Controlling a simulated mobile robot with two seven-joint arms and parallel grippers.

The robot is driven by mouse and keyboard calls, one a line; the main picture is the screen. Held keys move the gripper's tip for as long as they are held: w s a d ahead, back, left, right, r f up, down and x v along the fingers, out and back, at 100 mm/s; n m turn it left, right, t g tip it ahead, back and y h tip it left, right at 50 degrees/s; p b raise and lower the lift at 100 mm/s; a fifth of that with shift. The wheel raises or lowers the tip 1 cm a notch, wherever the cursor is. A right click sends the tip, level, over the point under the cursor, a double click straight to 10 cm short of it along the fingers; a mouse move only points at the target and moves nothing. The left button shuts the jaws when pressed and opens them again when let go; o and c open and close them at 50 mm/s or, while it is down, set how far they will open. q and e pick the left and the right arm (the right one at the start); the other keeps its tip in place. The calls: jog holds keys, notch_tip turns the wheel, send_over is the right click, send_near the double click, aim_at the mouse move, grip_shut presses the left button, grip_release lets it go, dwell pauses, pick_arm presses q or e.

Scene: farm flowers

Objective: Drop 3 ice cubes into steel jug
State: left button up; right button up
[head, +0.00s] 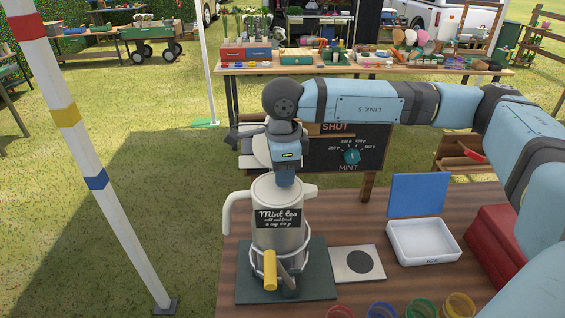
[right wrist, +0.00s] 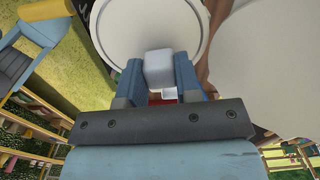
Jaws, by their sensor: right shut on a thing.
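The steel jug (head: 278,228), labelled "Mint tea", stands upright on a dark green mat (head: 318,288). My right gripper (head: 285,181) points down at the jug's top. In the right wrist view its two fingers (right wrist: 158,80) are shut on a pale ice cube (right wrist: 158,64), seen against the jug's round rim (right wrist: 97,32). I cannot tell how far the cube is above or inside the mouth. My left gripper is not in view.
A yellow-handled part (head: 270,269) sits at the jug's lower front. A pale plate with a dark disc (head: 358,263) lies between mat and ice box. Coloured rings (head: 382,309) line the front edge. A dark MINT board (head: 340,153) stands behind; a red box (head: 490,240) is at right.

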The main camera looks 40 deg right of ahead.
jog(key=shift+f, duration=0.55)
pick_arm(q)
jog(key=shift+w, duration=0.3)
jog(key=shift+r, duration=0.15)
pick_arm(e)
jog(key=o, duration=1)
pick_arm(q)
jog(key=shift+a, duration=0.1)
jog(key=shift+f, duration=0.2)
pick_arm(e)
jog(key=shift+r, duration=0.1)
jog(key=shift+w+r, duration=0.1)
jog(key=shift+r, duration=0.3)
pick_arm(q)
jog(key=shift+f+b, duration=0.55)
jog(key=shift+b, duration=0.2)
pick_arm(e)
jog(key=shift+r, duration=6.4)
